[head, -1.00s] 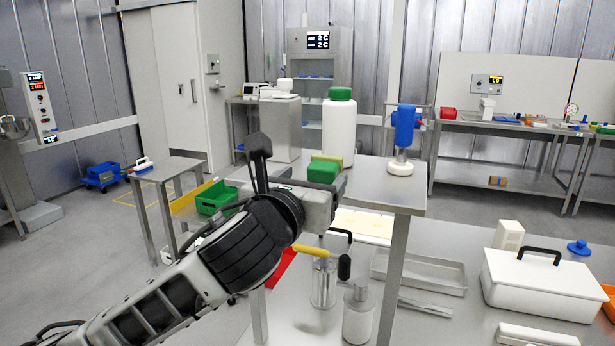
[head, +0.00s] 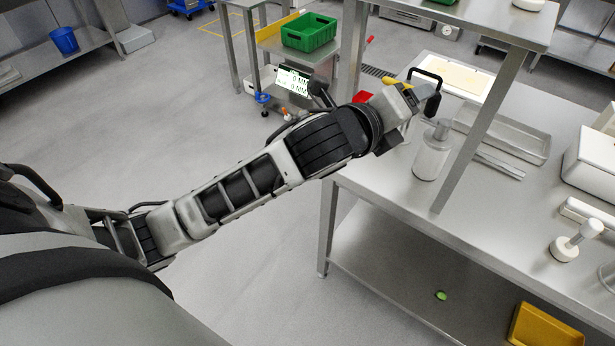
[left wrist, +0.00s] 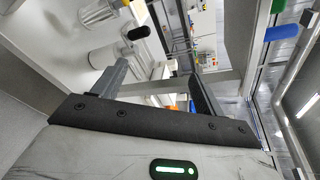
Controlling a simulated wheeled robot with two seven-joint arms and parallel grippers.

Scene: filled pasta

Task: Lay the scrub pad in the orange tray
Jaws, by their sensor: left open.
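A small green edge (head: 453,2) at the top of the head view, on the raised shelf, may be the scrub pad; it is almost wholly cut off. My left gripper (head: 408,96) is open over the far left part of the steel table, beside the raised shelf's post. Its two fingers (left wrist: 160,88) show apart in the left wrist view, with no object clearly between them. My right gripper is not in view.
A white pump bottle (head: 433,152) and a steel tray (head: 505,133) stand beneath the raised shelf (head: 490,22). A white box (head: 592,160) is at the right. A yellow-orange bin (head: 545,328) sits on the lower shelf. A green crate (head: 309,33) stands on a cart.

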